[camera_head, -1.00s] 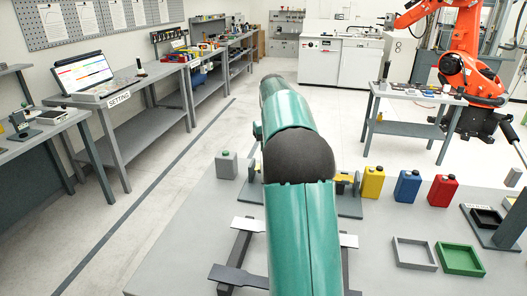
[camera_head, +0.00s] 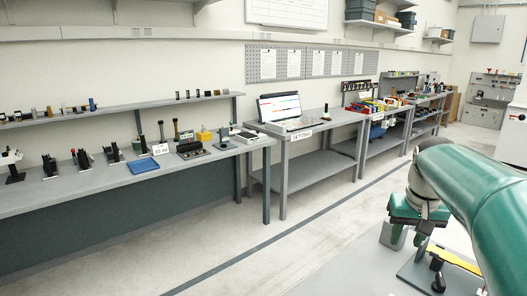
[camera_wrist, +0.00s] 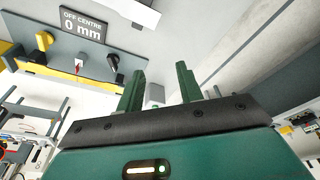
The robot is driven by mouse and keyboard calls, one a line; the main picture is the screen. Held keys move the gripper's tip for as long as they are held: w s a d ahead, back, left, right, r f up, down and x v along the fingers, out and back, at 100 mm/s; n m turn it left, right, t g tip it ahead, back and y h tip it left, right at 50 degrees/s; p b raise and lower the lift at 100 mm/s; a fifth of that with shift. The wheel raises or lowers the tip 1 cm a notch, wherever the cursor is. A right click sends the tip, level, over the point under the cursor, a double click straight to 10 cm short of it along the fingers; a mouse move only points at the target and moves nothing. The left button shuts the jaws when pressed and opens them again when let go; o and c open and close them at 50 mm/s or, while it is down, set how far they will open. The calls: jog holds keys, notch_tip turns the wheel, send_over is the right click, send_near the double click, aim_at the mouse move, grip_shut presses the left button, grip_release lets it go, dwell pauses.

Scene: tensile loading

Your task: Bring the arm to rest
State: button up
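My green arm reaches in from the right edge of the head view, bent at a dark joint, with my gripper (camera_head: 416,222) low over the grey table. In the wrist view my gripper (camera_wrist: 160,70) has two green fingers standing apart, so it is open. I see nothing held between them. A small grey block (camera_wrist: 155,93) shows in the gap, seemingly beyond the fingers. A grey canister (camera_head: 392,236) stands on the table just below and left of my gripper in the head view, partly hidden by it; I cannot tell whether they touch.
A fixture plate with a yellow bar (camera_head: 455,258) lies right of the gripper. Its sign (camera_wrist: 83,25) reads "OFF CENTRE 0 mm". A long workbench (camera_head: 110,180) with small tools and the laptop bench (camera_head: 330,122) stand along the wall. Floor between is clear.

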jog(key=s+a+f+n+t, duration=0.1)
jog(key=s+a+f, duration=0.2)
jog(key=s+a, duration=0.5)
jog(key=s+a+f+n+t, duration=0.1)
jog(key=s+a+f+t, duration=0.1)
jog(key=s+a, duration=0.7)
jog(key=shift+s+f+y, duration=0.3)
jog(key=shift+s+f, duration=0.3)
jog(key=shift+f, duration=0.2)
